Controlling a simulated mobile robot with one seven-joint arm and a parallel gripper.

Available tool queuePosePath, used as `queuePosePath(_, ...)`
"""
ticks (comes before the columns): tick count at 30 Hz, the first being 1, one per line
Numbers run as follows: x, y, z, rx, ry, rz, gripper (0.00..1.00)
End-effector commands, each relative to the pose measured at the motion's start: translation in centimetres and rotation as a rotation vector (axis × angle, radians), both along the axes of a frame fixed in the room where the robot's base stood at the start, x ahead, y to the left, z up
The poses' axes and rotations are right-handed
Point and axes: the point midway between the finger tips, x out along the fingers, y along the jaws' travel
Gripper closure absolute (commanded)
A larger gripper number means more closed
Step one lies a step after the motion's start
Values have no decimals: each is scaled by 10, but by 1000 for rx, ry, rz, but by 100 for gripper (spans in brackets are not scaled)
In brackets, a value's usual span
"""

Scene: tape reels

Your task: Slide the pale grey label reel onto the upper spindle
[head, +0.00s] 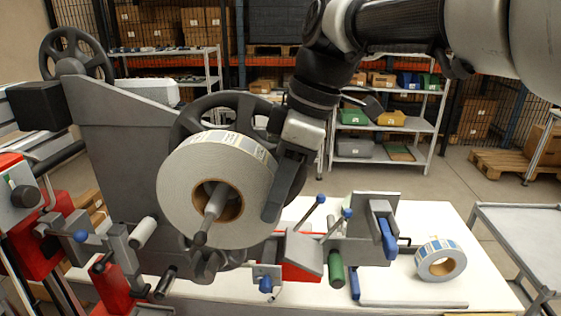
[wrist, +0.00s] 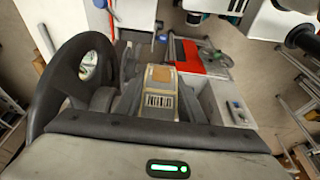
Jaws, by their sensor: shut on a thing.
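The pale grey label reel (head: 178,195) stands upright in front of a dark spoked wheel in the head view, its broad side facing the camera. A grey spindle (head: 213,208) shows in its brown core, with its rounded tip sticking out in front. Whether the reel is seated against the wheel cannot be told. My gripper (head: 276,190) is at the reel's right edge, shut on it, with one finger across the front face. The wrist view shows a barcode label (wrist: 160,101) beyond the gripper body; most of the reel is hidden there.
The dark wheel (head: 190,121) is close behind the reel, and it shows at left in the wrist view (wrist: 48,95). Blue-knobbed levers and a green roller (head: 336,268) stand below right of my gripper.

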Motion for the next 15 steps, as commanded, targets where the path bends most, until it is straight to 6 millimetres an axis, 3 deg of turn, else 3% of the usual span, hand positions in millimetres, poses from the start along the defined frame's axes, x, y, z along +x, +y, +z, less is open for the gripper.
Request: queuePosePath(15, 7, 0, 3, 4, -5, -1, 100)
